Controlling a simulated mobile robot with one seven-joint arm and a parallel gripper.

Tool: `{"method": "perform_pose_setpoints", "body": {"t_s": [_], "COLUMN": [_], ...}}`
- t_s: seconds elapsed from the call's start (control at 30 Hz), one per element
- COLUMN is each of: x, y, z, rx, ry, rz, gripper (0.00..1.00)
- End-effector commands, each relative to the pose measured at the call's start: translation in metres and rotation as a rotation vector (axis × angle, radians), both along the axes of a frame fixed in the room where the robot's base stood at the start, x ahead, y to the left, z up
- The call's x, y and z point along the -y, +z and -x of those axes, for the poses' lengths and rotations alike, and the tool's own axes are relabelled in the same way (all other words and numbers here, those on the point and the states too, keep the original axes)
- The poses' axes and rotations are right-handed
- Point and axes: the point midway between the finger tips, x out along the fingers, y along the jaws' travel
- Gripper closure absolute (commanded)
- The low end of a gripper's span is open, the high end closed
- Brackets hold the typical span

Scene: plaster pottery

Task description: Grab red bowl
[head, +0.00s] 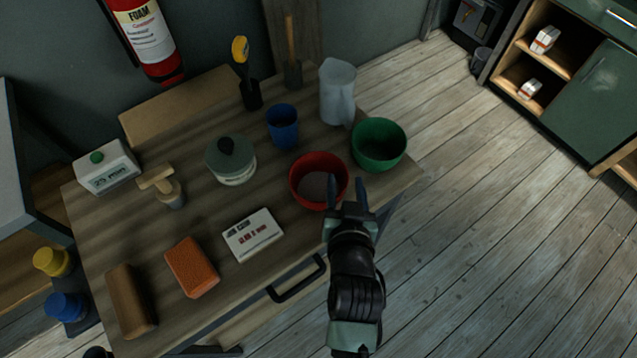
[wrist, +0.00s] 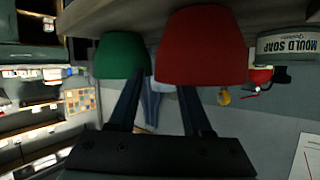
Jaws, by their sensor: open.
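The red bowl (head: 304,175) sits upright near the table's right front edge, with a greyish patch at its bottom. In the wrist view the picture is upside down, and the red bowl (wrist: 201,48) fills the upper middle. My gripper (head: 347,186) is open at the bowl's front right side, with nothing between its fingers. In the wrist view my gripper (wrist: 161,84) points towards the gap between the red bowl and the green bowl. One finger is in line with the red bowl; I cannot tell whether they touch.
The green bowl (head: 379,143) stands close on the right. A white jug (head: 338,92), blue cup (head: 283,127) and lidded pot (head: 231,164) stand behind. A white soap box (head: 253,235) and orange block (head: 192,267) lie left. The table (head: 225,288) has a front handle.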

Motion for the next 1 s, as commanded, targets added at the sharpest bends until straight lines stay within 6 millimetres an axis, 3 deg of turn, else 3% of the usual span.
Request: {"method": "perform_pose_setpoints", "body": {"t_s": [0.2,0.43,0.7,1.0], "x": [0.000,0.000,0.000,0.000], "y": [-0.007,-0.008,-0.008,-0.009], "z": [-0.020,-0.020,-0.020,-0.020], "rx": [0.001,0.000,0.000,-0.001], "ry": [0.000,0.000,0.000,0.000], "rz": [0.001,0.001,0.001,0.001], "gripper": [0.51,0.51,0.98,1.00]}}
